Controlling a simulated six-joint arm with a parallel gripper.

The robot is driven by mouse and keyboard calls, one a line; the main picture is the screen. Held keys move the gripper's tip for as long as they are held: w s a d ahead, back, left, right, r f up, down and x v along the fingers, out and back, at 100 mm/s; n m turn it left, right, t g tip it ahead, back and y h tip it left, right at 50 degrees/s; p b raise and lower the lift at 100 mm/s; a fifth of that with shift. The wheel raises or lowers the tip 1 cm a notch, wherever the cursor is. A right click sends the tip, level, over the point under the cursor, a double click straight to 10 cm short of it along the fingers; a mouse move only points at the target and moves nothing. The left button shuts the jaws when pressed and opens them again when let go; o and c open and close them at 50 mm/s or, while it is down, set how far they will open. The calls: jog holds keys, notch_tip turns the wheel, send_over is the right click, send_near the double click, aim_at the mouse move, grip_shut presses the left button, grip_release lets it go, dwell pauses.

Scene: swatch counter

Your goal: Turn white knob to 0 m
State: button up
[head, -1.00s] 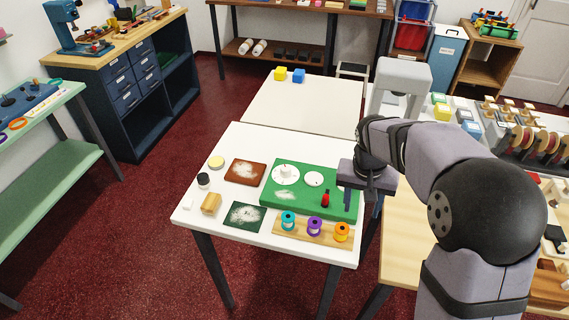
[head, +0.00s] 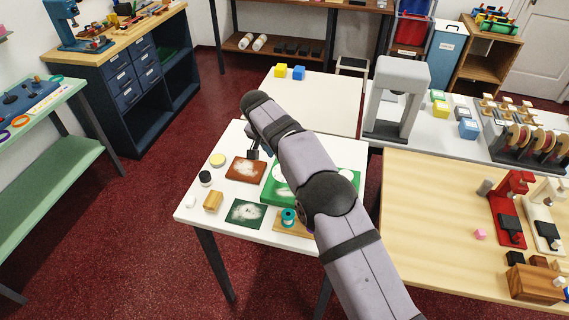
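The green panel (head: 272,191) lies on the white table, mostly covered by my arm. The white knob and its round white dial are hidden behind my arm or too little shown to read a setting. Part of another white disc (head: 347,174) shows at the panel's right side, past my arm. My gripper (head: 253,155) is a small dark shape hanging below my wrist, over the back edge of the brown powdered plate, left of the panel. Its fingers are too small to tell whether they are open or shut.
On the white table (head: 188,213) are a dark green powdered plate (head: 245,212), a wooden block (head: 213,201), a black-lidded jar (head: 205,178), a yellow disc (head: 217,160) and a teal spool (head: 289,217). A grey arch (head: 412,75) stands behind to the right.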

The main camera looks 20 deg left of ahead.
jog(key=shift+p+x, duration=1.45)
jog(key=shift+x, duration=2.2)
jog(key=c, duration=1)
